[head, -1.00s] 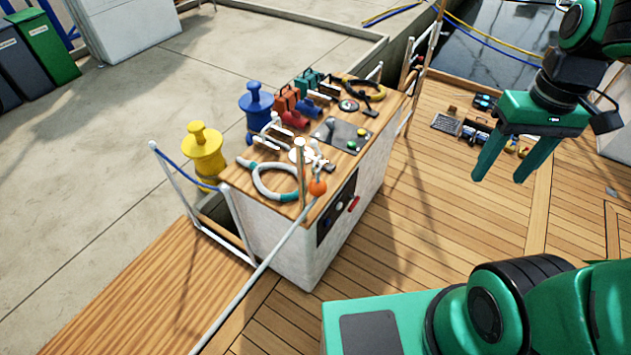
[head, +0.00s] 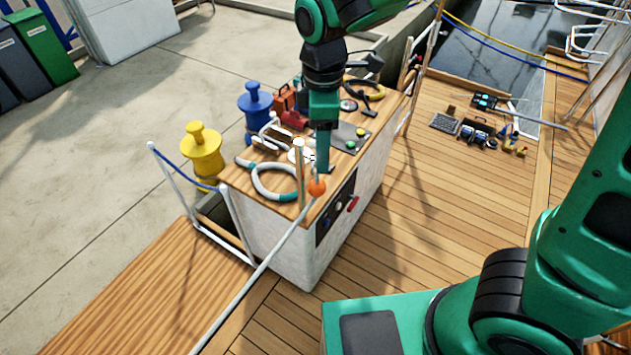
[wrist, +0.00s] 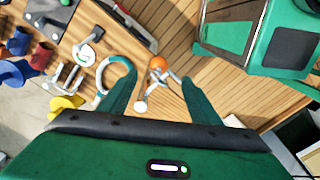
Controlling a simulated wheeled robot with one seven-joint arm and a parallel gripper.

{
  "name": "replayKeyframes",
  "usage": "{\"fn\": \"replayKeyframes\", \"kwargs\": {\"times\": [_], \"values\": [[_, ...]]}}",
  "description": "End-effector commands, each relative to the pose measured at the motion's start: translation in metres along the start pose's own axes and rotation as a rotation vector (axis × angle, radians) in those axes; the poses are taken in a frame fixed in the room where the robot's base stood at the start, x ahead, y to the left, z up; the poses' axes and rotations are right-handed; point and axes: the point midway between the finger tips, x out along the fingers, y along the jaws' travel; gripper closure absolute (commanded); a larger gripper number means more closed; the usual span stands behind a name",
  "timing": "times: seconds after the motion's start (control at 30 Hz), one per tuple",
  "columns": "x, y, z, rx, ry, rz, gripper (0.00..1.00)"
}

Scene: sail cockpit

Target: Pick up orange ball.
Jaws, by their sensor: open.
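The orange ball (head: 317,187) is small and sits at the end of a pale rod, beside the near right corner of the wooden-topped console (head: 230,178). My gripper (head: 322,170) hangs just above the ball in the head view, pointing down. In the wrist view the ball (wrist: 157,62) shows beyond the fingertips, roughly midway between them. My gripper (wrist: 155,80) is open there, with nothing between its fingers. In the head view the two fingers overlap, and the gap between them is hidden.
A wooden post (head: 300,170) stands right beside the ball. Yellow (head: 203,155) and blue (head: 256,108) bollards stand behind.

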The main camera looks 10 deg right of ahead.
Motion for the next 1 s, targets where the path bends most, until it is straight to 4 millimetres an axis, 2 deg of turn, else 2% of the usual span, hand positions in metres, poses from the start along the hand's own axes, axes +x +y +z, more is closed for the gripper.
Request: {"fn": "replayKeyframes", "kwargs": {"times": [0.3,0.57,0.8,1.0], "values": [[0.044,-0.001,-0.002,-0.007,-0.003,-0.002,0.43],[0.060,0.000,-0.003,-0.006,-0.003,-0.002,0.43],[0.092,0.002,-0.009,-0.005,-0.004,-0.002,0.43],[0.105,0.003,-0.009,-0.005,-0.001,0.000,0.43]]}}
